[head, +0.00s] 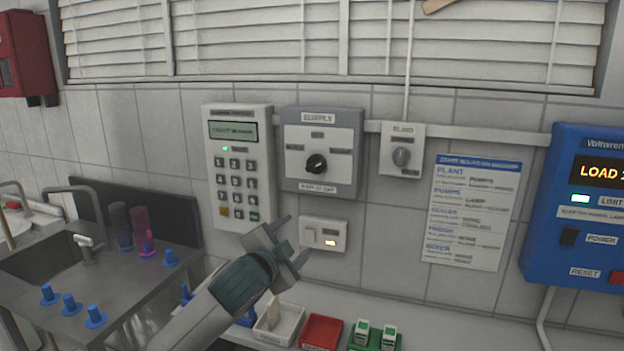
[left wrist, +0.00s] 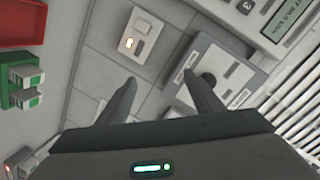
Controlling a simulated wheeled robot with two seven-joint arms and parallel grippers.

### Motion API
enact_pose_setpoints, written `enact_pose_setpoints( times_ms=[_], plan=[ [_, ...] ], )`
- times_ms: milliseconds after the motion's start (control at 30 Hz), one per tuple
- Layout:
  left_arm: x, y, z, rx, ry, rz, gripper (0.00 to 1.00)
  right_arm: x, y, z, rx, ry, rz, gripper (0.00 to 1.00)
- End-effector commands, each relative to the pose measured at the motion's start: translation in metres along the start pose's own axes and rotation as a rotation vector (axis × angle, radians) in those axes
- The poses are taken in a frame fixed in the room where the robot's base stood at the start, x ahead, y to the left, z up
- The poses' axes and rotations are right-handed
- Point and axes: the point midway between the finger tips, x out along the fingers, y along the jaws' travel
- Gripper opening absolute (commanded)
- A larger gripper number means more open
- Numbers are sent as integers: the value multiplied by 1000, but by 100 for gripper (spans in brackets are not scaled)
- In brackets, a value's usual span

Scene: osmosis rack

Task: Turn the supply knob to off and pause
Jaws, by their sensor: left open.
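The supply knob (head: 316,163) is a round black knob on the grey-framed panel headed SUPPLY (head: 347,145) on the tiled wall. A pale mark on it points toward the upper right in the head view. The knob also shows as a dark disc in the left wrist view (left wrist: 209,79), partly behind a finger. My left gripper (head: 290,248) is open and empty, below the panel and to the knob's lower left, in front of the small switch plate. It is apart from the knob. My right gripper is not in view.
A keypad (head: 238,168) hangs left of the panel. A lit switch plate (head: 324,234) is below. Trays, including a red one (head: 321,331), stand on the counter.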

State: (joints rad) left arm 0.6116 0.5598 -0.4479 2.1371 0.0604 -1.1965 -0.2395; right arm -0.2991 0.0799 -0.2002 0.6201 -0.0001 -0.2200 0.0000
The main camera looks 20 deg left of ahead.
Motion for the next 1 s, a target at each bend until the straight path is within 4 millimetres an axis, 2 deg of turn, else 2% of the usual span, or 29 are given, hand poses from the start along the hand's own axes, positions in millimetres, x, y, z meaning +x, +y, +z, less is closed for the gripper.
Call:
enact_pose_setpoints(
  times_ms=[33,100,200,300,767,1000],
  plan=[
    [-5,-26,-18,33,29,-38,61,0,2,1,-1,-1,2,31],
    [-11,-51,-36,69,58,-76,61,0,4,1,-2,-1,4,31],
    [-20,-76,-54,105,86,-115,61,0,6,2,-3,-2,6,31],
    [-25,-90,-64,127,101,-138,61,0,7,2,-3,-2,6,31],
    [-26,-95,-68,134,106,-145,61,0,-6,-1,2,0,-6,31],
    [-13,-97,-70,133,104,-145,61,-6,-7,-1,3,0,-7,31]
  ],
)
